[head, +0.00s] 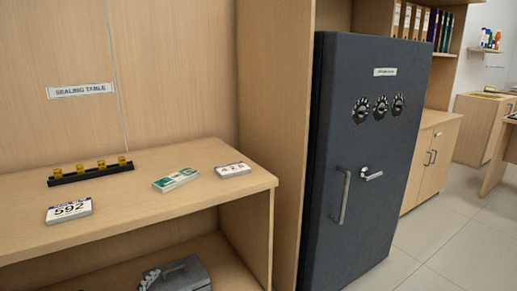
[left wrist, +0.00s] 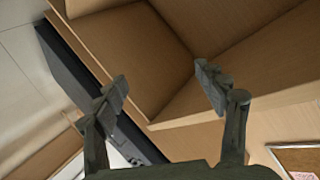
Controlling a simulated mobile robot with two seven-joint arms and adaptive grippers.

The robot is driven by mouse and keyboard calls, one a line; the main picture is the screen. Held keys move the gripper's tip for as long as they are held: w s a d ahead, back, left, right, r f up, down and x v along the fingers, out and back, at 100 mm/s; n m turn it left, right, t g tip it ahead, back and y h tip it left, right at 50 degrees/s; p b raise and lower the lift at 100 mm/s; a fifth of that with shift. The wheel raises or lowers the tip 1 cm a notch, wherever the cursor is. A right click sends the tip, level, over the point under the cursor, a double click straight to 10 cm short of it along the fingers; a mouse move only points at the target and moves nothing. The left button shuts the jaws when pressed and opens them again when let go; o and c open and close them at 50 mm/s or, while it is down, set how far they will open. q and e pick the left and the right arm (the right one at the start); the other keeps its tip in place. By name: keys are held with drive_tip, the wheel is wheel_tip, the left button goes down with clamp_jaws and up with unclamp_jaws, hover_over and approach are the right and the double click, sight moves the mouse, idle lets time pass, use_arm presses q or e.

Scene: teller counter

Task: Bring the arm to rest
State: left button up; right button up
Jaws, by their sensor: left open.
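My left gripper (left wrist: 165,92) shows in the left wrist view with its two dark fingers spread apart. It is open, and nothing is between the fingers. Wooden panels and a shelf edge (left wrist: 225,108) lie beyond the fingertips; I cannot tell how far off they are. A long dark panel (left wrist: 75,85) runs diagonally behind the left finger. Neither arm shows in the head view, and my right gripper is not in view.
The sealing table (head: 150,215) holds a black strip with yellow pieces (head: 90,172), a banknote bundle (head: 176,179) and number cards (head: 69,210) (head: 232,169). A grey box (head: 178,274) sits below. A dark safe (head: 365,160) stands shut to the right. Tiled floor (head: 450,250) is clear.

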use_arm(q)
drive_tip(key=s+a+f+n+g, duration=0.1)
drive_tip(key=s+f+g, duration=0.2)
drive_tip(key=s+f, duration=0.5)
drive_tip(key=s+a+f+n+g+y, duration=0.1)
drive_tip(key=s+a+f+n+g, duration=0.1)
drive_tip(key=s+f+g, duration=0.2)
drive_tip(key=s+a+f+n+g, duration=0.1)
drive_tip(key=s+f+g, duration=0.2)
drive_tip(key=s+f, duration=0.8)
drive_tip(key=s, duration=0.4)
drive_tip(key=shift+a+f+n+g, duration=0.25)
drive_tip(key=shift+f+n+g, duration=0.05)
drive_tip(key=shift+n+g, duration=0.1)
